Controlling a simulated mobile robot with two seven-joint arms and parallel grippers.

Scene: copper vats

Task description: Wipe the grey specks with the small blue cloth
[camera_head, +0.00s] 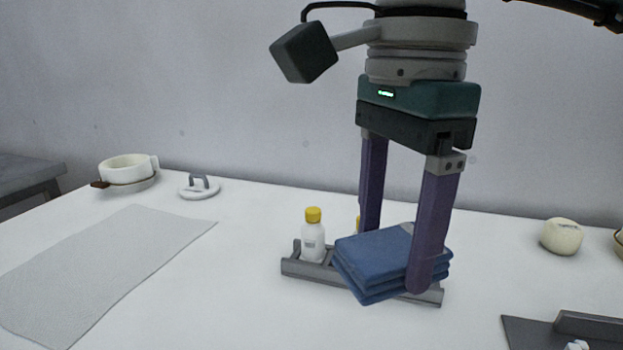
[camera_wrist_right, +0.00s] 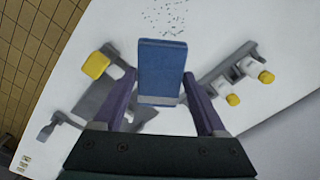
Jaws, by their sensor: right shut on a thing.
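The small blue cloth (camera_head: 375,254) is a folded, layered pad. My right gripper (camera_head: 395,258) is shut on it, one purple finger on each side, pointing down. In the head view the cloth overlaps a grey bottle rack (camera_head: 292,268); I cannot tell whether it touches it. In the right wrist view the cloth (camera_wrist_right: 161,65) sits between the fingers, with a paler band near its lower end. The grey specks (camera_wrist_right: 165,16) are scattered on the white table beyond the cloth in that view. I cannot make them out in the head view. My left gripper is not in view.
A white bottle with a yellow cap (camera_head: 313,240) stands in the rack; another cap shows behind a finger. A grey mat (camera_head: 105,265), a white cup (camera_head: 128,170) and a white hook piece (camera_head: 199,188) lie left. A cream jar (camera_head: 561,237) and dark tray (camera_head: 530,335) are right.

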